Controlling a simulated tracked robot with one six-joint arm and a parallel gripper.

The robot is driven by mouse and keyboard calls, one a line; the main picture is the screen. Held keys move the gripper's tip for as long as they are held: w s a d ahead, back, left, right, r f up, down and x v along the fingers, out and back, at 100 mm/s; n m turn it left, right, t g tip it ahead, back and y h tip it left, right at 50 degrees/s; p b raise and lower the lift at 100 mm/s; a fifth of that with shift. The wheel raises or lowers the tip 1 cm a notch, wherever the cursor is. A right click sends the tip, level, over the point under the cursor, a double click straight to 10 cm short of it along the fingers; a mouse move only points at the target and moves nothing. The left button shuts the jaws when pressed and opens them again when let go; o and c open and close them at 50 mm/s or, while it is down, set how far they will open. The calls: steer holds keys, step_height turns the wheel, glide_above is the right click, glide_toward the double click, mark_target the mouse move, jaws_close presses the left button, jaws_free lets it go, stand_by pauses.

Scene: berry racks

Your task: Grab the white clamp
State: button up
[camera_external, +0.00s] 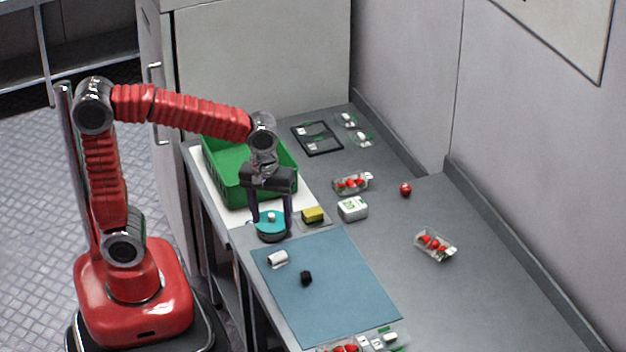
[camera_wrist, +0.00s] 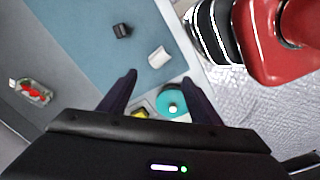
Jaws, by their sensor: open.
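A small white piece that looks like the white clamp (camera_external: 278,258) lies on the blue mat (camera_external: 335,300), near its upper left corner. In the wrist view the white clamp (camera_wrist: 158,57) lies just beyond the fingertips, near the mat's edge. My gripper (camera_external: 272,222) points down, open and empty, over the teal round item (camera_external: 262,220), up and left of the clamp. In the wrist view my gripper (camera_wrist: 158,80) has its two dark fingers apart, with the teal item (camera_wrist: 174,98) between them. Nothing touches the clamp.
A small black block (camera_external: 306,278) lies on the mat close to the clamp. A yellow sponge-like block (camera_external: 313,214) and a white box (camera_external: 352,208) stand nearby. A green crate (camera_external: 228,190) is behind my gripper. Berry punnets (camera_external: 435,245) stand around the counter; its right side is mostly free.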

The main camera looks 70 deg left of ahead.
steer(key=n, duration=0.3)
steer(key=r+n, duration=0.1)
steer(key=n, duration=0.6)
steer(key=shift+w+d+r+g, duration=0.3)
steer(key=shift+w+r+g, duration=0.1)
steer(key=shift+f, duration=0.1)
glide_above(275, 258)
steer(key=shift+f, duration=4.25)
steer(key=shift+d+f, duration=0.1)
steer(key=shift+f, duration=2.5)
steer(key=shift+c, duration=0.4)
